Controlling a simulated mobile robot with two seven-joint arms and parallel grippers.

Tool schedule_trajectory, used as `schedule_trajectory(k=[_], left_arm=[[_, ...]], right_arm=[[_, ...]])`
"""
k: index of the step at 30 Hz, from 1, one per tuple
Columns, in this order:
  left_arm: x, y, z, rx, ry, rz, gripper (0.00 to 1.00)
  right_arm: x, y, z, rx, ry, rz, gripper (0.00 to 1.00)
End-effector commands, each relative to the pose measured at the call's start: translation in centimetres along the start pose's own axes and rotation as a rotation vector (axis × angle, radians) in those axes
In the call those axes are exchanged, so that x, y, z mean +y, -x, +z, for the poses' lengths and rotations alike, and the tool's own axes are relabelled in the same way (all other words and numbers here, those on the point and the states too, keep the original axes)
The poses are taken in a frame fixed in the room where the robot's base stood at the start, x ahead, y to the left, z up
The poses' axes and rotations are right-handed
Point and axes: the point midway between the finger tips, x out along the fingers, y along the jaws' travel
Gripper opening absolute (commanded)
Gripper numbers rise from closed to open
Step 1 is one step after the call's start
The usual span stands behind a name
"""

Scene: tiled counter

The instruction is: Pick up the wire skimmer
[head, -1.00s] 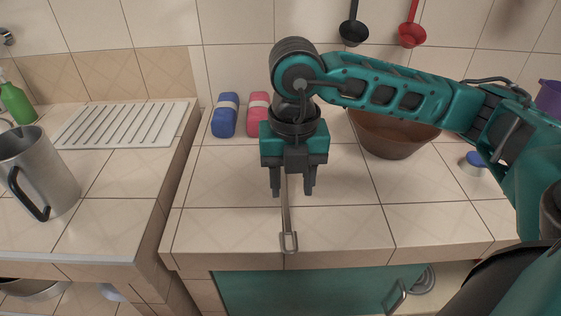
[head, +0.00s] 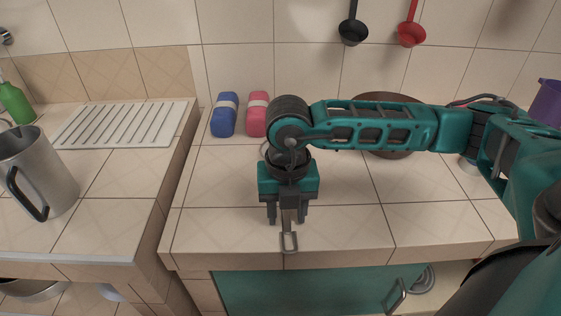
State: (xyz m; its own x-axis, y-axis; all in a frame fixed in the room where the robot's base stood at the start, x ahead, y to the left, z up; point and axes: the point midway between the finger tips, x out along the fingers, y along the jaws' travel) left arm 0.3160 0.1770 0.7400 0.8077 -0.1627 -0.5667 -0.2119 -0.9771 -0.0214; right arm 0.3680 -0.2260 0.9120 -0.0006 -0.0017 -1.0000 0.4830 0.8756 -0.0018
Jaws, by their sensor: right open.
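The wire skimmer (head: 289,241) lies on the tiled counter near its front edge. Only the end of its grey metal handle, with a squared loop, shows; the rest is hidden behind my right gripper. My right gripper (head: 287,217) points down over the handle, its fingers open, one on each side of it in the picture. I cannot tell whether the fingers touch the handle. My left gripper is not in view.
Blue (head: 224,115) and pink (head: 257,115) rolled items stand at the back. A brown bowl (head: 388,98) is partly behind my right arm. A metal pitcher (head: 45,175) and white drainboard (head: 120,125) are on the left counter. Ladles (head: 353,30) hang on the wall.

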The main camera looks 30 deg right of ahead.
Motion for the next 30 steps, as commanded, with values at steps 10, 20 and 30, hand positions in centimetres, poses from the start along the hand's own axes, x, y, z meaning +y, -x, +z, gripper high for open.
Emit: schedule_trajectory(k=[10,20,30], left_arm=[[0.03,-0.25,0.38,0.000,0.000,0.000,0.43],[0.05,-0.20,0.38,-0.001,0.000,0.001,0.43],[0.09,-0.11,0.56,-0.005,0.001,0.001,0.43]], right_arm=[[0.02,-0.30,-0.01,0.000,0.000,0.001,0.45],[0.01,-0.24,-0.01,0.001,0.000,0.000,0.18],[0.00,-0.24,0.00,0.000,0.000,0.000,0.00]])
